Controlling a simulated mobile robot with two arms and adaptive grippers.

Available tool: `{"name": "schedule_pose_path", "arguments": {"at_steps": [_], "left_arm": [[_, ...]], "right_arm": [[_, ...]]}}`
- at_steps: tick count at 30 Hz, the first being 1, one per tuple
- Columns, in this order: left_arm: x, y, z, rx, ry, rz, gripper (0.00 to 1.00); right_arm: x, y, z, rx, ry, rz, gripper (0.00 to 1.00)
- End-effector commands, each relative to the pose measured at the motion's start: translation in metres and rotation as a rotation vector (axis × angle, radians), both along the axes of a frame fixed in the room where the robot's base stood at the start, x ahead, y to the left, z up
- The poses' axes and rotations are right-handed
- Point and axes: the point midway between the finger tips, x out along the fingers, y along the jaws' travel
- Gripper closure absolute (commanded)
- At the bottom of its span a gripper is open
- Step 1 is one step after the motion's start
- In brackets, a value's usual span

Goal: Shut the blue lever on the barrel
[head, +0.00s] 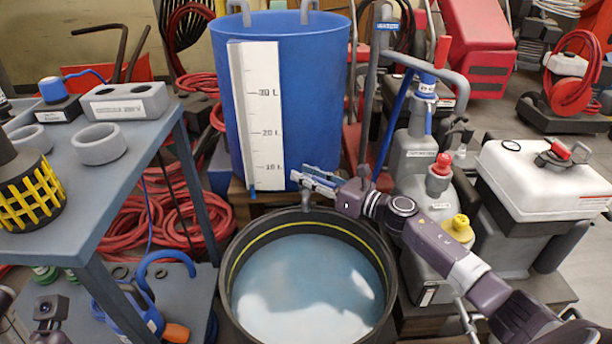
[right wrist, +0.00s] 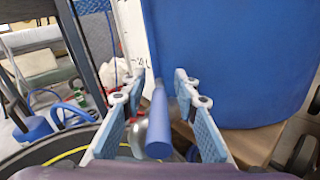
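The blue barrel (head: 310,100) stands behind a round black tub, with a white litre scale on its front. In the right wrist view the blue lever (right wrist: 158,125) is a rounded handle pointing toward the camera, in front of a grey tap body (right wrist: 138,130). My right gripper (head: 318,182) is at the barrel's lower front, above the tub's back rim. Its fingers are open (right wrist: 158,112), one on each side of the lever, with gaps visible. In the head view the gripper hides the lever. My left gripper's fingers are not in view.
The black tub (head: 245,232) holds bluish liquid under the tap. A blue-grey table (head: 60,190) stands at left. A grey canister (head: 420,265) and a white-topped case (head: 530,180) stand at right, close to my right arm. Red hoses (head: 165,215) lie behind.

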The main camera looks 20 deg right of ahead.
Motion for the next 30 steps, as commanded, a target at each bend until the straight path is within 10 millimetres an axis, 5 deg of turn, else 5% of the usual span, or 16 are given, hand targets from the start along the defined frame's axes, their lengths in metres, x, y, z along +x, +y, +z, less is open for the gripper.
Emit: {"name": "schedule_pose_path", "arguments": {"at_steps": [10,21,30], "left_arm": [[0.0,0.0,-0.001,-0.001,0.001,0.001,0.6],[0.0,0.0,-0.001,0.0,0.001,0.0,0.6],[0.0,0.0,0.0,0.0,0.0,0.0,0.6]], "right_arm": [[0.0,0.0,0.008,-0.002,-0.003,0.002,0.71],[0.0,0.0,0.075,-0.006,-0.005,0.002,0.71],[0.0,0.0,0.1,0.0,0.0,0.0,0.71]]}}
